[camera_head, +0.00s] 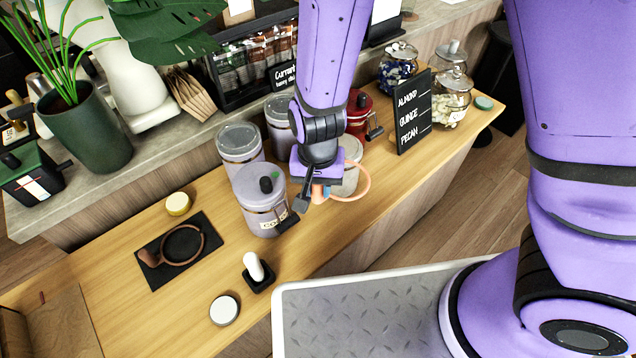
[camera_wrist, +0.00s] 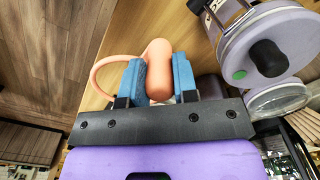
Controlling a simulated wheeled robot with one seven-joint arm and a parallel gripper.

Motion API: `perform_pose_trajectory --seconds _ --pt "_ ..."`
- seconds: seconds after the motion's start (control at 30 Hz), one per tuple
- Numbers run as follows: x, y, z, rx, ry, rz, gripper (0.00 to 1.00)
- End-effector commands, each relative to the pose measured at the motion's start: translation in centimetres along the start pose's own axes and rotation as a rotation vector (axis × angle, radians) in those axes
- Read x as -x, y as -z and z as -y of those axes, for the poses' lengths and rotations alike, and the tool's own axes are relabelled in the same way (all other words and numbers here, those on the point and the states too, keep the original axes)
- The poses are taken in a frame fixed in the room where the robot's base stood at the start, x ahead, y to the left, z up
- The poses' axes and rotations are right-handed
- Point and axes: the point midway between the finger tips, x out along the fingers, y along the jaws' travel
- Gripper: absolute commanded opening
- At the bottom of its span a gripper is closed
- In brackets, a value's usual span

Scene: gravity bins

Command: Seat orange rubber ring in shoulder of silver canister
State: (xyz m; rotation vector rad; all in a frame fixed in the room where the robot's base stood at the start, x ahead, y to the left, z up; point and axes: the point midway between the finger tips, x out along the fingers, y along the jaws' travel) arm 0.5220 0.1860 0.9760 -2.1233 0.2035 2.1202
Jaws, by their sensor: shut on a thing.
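My gripper (camera_head: 322,190) is above the counter, its blue fingers shut on the thick tab of the orange rubber ring (camera_head: 369,184). The wrist view shows the tab (camera_wrist: 158,68) between both fingers (camera_wrist: 158,82), with the thin loop sticking out to the left. Several silver-grey canisters stand on the counter. One (camera_head: 347,178) is behind my gripper and partly hidden by it. A lidded one with a label (camera_head: 262,205) stands to its left, with two more (camera_head: 240,145) (camera_head: 279,118) behind. I cannot tell which one the task means. The ring appears apart from them.
A brown ring (camera_head: 200,250) lies on a black mat (camera_head: 152,275). A red canister (camera_head: 357,117), a black name sign (camera_head: 413,112) and glass jars (camera_head: 452,98) stand to the back right. A white-knobbed stamp (camera_head: 254,268) and a round tin (camera_head: 224,310) are at the front. Bare wood lies between.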

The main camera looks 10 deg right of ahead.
Motion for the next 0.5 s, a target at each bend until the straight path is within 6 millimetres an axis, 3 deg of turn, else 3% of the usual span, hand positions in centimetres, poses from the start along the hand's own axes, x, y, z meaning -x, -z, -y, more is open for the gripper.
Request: perform_pose_trajectory --seconds 0.17,0.5 --pt "0.0 0.3 0.1 -0.001 0.0 -0.001 0.0" --pt "0.0 2.9 0.2 -0.003 0.0 0.0 0.0"
